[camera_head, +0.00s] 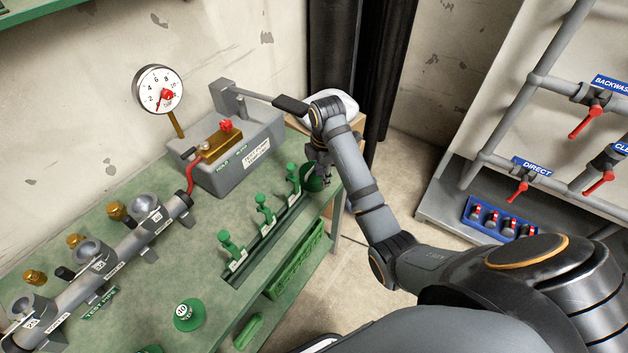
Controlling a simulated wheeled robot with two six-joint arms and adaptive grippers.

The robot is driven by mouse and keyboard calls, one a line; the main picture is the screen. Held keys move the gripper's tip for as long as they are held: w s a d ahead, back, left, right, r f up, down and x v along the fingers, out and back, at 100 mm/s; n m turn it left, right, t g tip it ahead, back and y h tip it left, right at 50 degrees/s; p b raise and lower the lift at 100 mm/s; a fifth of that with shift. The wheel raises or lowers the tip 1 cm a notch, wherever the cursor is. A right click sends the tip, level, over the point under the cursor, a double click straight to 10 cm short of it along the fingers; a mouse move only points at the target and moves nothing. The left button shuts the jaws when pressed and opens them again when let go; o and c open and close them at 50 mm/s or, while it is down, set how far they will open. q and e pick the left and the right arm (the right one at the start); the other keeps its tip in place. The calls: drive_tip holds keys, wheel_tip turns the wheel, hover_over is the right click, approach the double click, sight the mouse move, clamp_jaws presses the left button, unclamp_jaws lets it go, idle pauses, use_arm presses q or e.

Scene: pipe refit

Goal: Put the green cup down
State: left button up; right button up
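A dark green cup (312,181) is at the far right corner of the green bench, just below my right gripper (323,172). The gripper points down, and its fingers overlap the cup's right side. They are small and dark, so I cannot tell whether they grip it or whether the cup touches the bench top. My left gripper is not in view.
Several green T-handled pieces (264,212) stand in a row left of the cup. A grey test pump (245,150) with a lever and a grey test pipe (95,270) are behind them. A pipe rack (510,165) stands right, across the floor.

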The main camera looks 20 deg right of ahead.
sight(321, 190)
wheel_tip(321, 190, down, 4)
drive_tip(key=b, duration=0.2)
drive_tip(key=shift+a+r+b, duration=0.15)
drive_tip(key=shift+b, duration=0.2)
drive_tip(key=shift+w+f+p, duration=0.1)
drive_tip(key=shift+f+p, duration=0.25)
drive_tip(key=shift+p, duration=0.1)
drive_tip(key=shift+f, duration=0.25)
drive_tip(key=shift+r, duration=0.1)
drive_tip(key=shift+c, duration=0.2)
clamp_jaws()
